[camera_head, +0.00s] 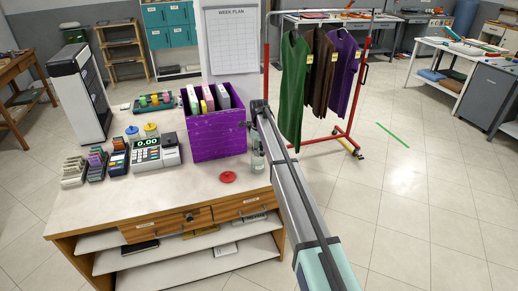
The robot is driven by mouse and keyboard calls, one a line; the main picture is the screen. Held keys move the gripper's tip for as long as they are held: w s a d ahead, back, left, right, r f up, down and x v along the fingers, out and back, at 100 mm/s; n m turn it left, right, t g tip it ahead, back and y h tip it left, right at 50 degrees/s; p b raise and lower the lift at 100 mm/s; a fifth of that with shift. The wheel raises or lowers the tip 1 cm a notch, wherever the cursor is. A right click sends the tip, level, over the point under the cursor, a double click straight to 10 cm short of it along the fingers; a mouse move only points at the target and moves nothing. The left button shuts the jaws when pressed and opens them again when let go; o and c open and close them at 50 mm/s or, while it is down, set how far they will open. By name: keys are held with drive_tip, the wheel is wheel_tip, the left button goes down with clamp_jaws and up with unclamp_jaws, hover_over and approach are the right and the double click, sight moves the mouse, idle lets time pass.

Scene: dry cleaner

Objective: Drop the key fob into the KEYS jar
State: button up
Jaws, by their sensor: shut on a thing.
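My gripper (256,137) is small in the camera_head view, at the far end of my arm, low over the right edge of the counter (190,196). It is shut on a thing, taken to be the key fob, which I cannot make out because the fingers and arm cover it. A clear glass jar (257,163) stands on the counter just below the gripper, partly hidden by my arm. No KEYS label is readable on it. A round red lid (228,177) lies flat on the counter, left of the jar.
A purple bin (219,135) with upright folders stands close left of the gripper. A cash register (147,153), card terminals (118,160) and two small lidded jars (151,131) stand further left. A garment rack (358,85) stands behind right. The counter's front is clear.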

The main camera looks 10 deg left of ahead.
drive_tip(key=o, duration=1)
drive_tip(key=shift+r, duration=0.1)
wheel_tip(320, 180, up, 12)
